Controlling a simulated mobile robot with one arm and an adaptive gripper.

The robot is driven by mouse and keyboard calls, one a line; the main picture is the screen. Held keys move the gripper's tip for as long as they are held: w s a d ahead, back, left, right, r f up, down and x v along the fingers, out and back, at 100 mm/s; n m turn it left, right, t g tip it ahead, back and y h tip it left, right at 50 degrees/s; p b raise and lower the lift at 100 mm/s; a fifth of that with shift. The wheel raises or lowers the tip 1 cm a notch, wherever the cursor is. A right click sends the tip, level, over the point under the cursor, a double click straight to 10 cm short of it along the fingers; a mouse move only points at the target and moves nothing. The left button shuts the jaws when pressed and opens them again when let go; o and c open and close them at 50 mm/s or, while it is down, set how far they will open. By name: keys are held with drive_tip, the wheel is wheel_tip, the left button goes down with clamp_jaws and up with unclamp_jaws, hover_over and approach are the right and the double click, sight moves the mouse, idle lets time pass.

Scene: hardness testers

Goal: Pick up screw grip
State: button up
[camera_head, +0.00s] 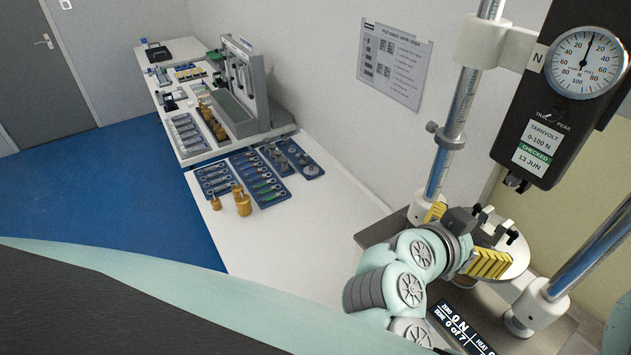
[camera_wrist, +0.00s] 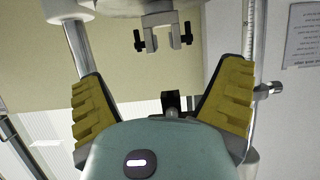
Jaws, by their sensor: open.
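The screw grip (camera_head: 493,232) is a small grey forked bracket with black thumb screws. In the head view it stands by the white round plate of the test stand, just beyond my gripper (camera_head: 465,238). In the wrist view the screw grip (camera_wrist: 165,33) shows at the top centre, its two prongs pointing down in the picture. My gripper (camera_wrist: 163,90) is open, with its ribbed yellow fingers wide apart on either side and nothing between them. The screw grip lies beyond the fingertips, apart from them. My gripper partly hides the plate in the head view.
The force gauge (camera_head: 560,110) hangs over the plate between two steel columns (camera_head: 452,130). A display (camera_head: 460,328) sits in front. Blue trays with tools (camera_head: 262,190) and brass weights (camera_head: 241,200) lie on the white bench, whose nearer stretch (camera_head: 300,260) is clear.

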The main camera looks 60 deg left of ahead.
sight(480, 240)
drive_tip(key=shift+p+x, duration=0.6)
drive_tip(key=shift+x, duration=0.55)
drive_tip(key=shift+w+f, duration=0.2)
drive_tip(key=shift+w, duration=0.3)
drive_tip(key=shift+w+r+p, duration=0.1)
drive_tip(key=shift+w+p, duration=0.5)
drive_tip(key=shift+p, duration=0.5)
drive_tip(key=shift+w+p, duration=0.6)
drive_tip(key=shift+p, duration=0.25)
drive_tip(key=shift+w+a+f+p, duration=0.1)
drive_tip(key=shift+w+f+p, duration=0.3)
drive_tip(key=shift+w+p, duration=0.3)
drive_tip(key=shift+w+f+p, duration=0.4)
drive_tip(key=shift+w+f, duration=0.15)
drive_tip(key=shift+c, duration=0.3)
drive_tip(key=c, duration=1.4)
